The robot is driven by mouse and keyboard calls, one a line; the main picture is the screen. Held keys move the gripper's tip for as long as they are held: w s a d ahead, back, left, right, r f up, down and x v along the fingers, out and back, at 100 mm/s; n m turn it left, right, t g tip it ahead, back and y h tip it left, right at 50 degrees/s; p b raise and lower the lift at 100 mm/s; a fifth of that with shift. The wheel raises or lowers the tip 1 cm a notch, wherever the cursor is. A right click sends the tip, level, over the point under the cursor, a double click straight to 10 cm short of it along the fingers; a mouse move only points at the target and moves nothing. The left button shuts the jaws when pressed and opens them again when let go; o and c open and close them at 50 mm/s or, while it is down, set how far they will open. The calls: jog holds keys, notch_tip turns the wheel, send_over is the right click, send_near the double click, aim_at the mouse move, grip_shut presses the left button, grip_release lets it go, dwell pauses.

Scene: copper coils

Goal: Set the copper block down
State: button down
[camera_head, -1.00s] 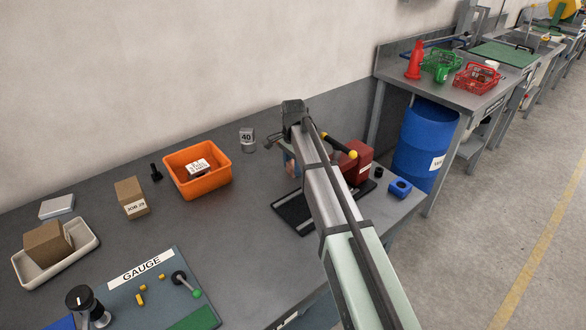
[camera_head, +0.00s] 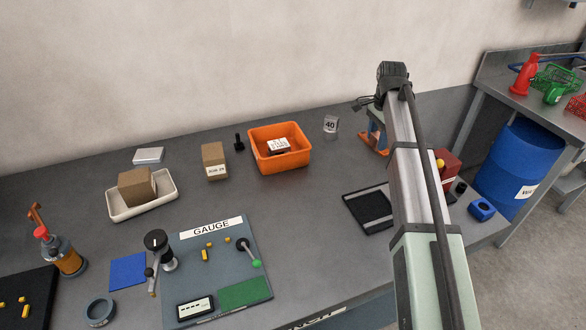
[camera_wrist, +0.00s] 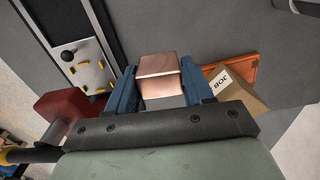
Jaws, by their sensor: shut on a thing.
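The copper block (camera_wrist: 158,66) shows in the wrist view as a shiny, squared piece between the two blue fingers. My gripper (camera_wrist: 158,78) is shut on it. In the head view, my gripper (camera_head: 375,132) is mostly hidden behind my arm; blue and copper-coloured parts show at its left. It appears over the right part of the bench, beyond a black-edged pad (camera_head: 357,212). The block's underside is hidden, and I cannot tell its height above the bench.
An orange bin (camera_head: 255,153) with a labelled item and a 40-marked weight (camera_head: 331,125) stand to the left. A red block (camera_head: 450,160) and a blue ring-like piece (camera_head: 482,210) are at the right. The grey bench (camera_head: 300,215) is clear between gauge board and pad.

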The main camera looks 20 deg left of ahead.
jog(key=s+a+n, duration=0.2)
jog(key=s+a, duration=0.5)
jog(key=a, duration=0.6)
jog(key=s+a+n, duration=0.2)
jog(key=s+a, duration=0.6)
jog(key=a, duration=0.4)
jog(key=s+a+n, duration=0.1)
jog(key=s+a, duration=0.7)
jog(key=s, duration=0.4)
jog(key=s+a+n, duration=0.2)
jog(key=s+a, duration=0.7)
jog(key=s, duration=0.2)
jog(key=shift+s+d+f+m, duration=0.1)
jog(key=shift+d+f+m, duration=0.05)
jog(key=shift+f+m, duration=1.25)
jog(key=shift+w+d+f+m, duration=0.15)
jog(key=shift+f+m, duration=0.7)
jog(key=shift+f, duration=0.95)
jog(key=shift+s+d+f+m, duration=0.15)
jog(key=shift+f+m, duration=1)
jog(key=shift+f, duration=0.45)
jog(key=shift+f, duration=0.1)
jog(key=shift+c, duration=2.2)
grip_release()
